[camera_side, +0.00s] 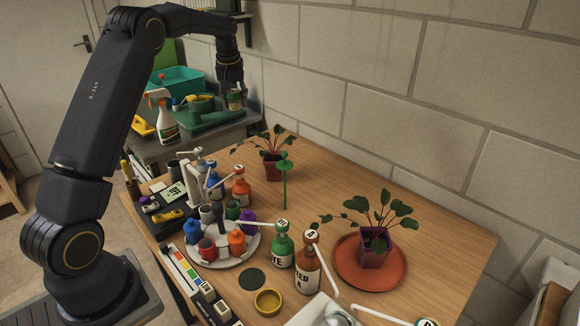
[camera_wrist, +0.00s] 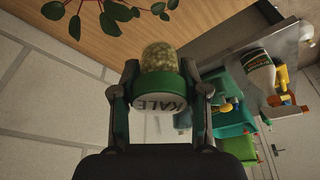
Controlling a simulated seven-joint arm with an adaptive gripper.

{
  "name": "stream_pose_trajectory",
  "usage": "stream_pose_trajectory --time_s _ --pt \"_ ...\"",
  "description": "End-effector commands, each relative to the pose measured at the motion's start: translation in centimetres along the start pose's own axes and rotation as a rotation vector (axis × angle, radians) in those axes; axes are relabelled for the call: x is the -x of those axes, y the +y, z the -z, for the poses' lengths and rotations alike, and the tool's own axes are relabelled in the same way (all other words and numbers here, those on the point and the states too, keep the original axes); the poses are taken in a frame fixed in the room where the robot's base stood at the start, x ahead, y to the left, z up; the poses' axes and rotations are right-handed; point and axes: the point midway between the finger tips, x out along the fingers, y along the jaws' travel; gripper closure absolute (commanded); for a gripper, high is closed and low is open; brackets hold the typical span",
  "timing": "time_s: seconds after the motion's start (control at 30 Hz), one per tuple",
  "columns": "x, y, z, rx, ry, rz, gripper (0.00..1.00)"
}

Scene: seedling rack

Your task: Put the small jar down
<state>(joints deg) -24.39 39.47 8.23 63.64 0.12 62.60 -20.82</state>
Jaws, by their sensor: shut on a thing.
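The small jar (camera_wrist: 158,58) is clear with pale green contents and a green lid, and its white label reads KALE. In the wrist view it sits between the two fingers of my gripper (camera_wrist: 160,88), which are shut on it around the lid. In the side view my gripper (camera_side: 235,92) is at the back, and the small jar (camera_side: 235,101) shows below its fingertips. The jar is above or beside the green tray area at the far counter; I cannot tell whether it touches anything beneath.
A spray bottle (camera_side: 167,118) and a teal bin (camera_side: 175,82) stand by the green tray (camera_side: 200,120). The wooden table (camera_side: 330,190) carries a round caddy (camera_side: 247,250) of small pots, pump bottles, and potted plants, one on a terracotta saucer (camera_side: 345,270). The block wall is close behind my gripper.

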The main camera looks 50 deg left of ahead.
Motion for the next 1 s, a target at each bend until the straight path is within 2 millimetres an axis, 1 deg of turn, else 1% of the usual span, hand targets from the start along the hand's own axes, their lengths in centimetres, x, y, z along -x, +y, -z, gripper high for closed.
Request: stream_pose_trajectory --time_s 0.03,0.1,0.17,0.2,0.43,0.5,0.57,0.6,0.67,0.7,0.87,1.0 --pt "-0.3 -0.9 0.7 0.021 0.001 0.006 0.93" --pt "-0.6 -2.0 1.4 0.047 0.001 0.014 0.93" --pt "-0.8 -3.0 2.0 0.068 0.001 0.02 0.93" --pt "-1.4 -3.1 1.9 0.071 -0.002 0.021 0.93" --pt "-6.2 -2.9 0.3 0.067 -0.004 0.021 0.93" --pt "-8.1 -3.0 -0.2 0.067 -0.005 0.022 0.93" --pt "-9.4 -3.0 -0.6 0.066 -0.004 0.022 0.93" --pt "-10.6 -3.0 -0.9 0.066 -0.005 0.022 0.93" --pt "-11.7 -3.0 -1.2 0.065 -0.002 0.021 0.93" --pt "-12.6 -2.9 -1.4 0.065 -0.002 0.022 0.93" --pt "-15.2 -2.9 -2.1 0.066 -0.002 0.021 0.93" --pt "-18.0 -2.9 -2.9 0.066 -0.003 0.02 0.93"
